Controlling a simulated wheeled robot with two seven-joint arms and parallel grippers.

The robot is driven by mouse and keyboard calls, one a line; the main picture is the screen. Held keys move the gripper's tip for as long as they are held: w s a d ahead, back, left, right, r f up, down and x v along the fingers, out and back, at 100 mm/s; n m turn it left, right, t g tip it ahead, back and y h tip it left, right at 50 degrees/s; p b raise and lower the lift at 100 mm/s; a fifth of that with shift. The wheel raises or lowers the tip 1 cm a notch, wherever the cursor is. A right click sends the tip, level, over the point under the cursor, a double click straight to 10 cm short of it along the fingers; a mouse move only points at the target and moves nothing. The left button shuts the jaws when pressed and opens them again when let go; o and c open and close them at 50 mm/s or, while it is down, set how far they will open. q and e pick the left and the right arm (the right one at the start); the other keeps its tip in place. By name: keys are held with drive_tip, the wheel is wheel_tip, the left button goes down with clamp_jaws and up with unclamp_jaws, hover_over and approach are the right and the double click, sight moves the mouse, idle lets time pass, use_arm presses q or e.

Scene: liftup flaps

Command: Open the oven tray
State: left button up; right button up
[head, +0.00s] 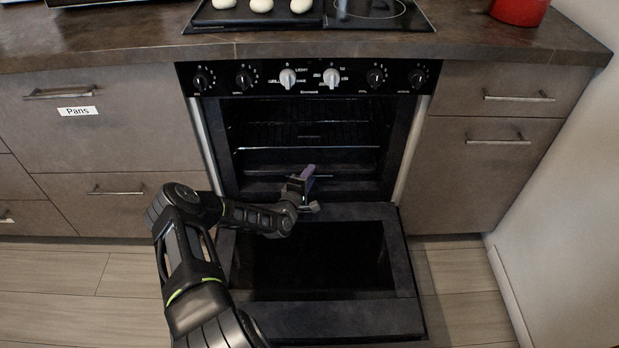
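The oven (306,79) stands in the counter front with its door (320,320) folded down flat toward me. Inside the dark cavity, a wire rack (305,148) spans the middle, with more rack bars above it. A lower metal edge shows near the cavity bottom, partly hidden by my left gripper. My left gripper (312,188) is at the cavity mouth, above the inner edge of the door. It shows a purplish part on top and a grey part below; whether the fingers are apart is too small to tell. I cannot tell whether it touches the rack. My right gripper is not in view.
A black tray with white round pieces (260,5) lies on the cooktop (370,12). A red pot (520,10) stands at the right of the counter (480,45). Drawers flank the oven. A wall (570,190) closes off the right. Floor (60,290) is clear at left.

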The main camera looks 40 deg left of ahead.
use_arm(q)
clamp_jaws()
idle(1.4)
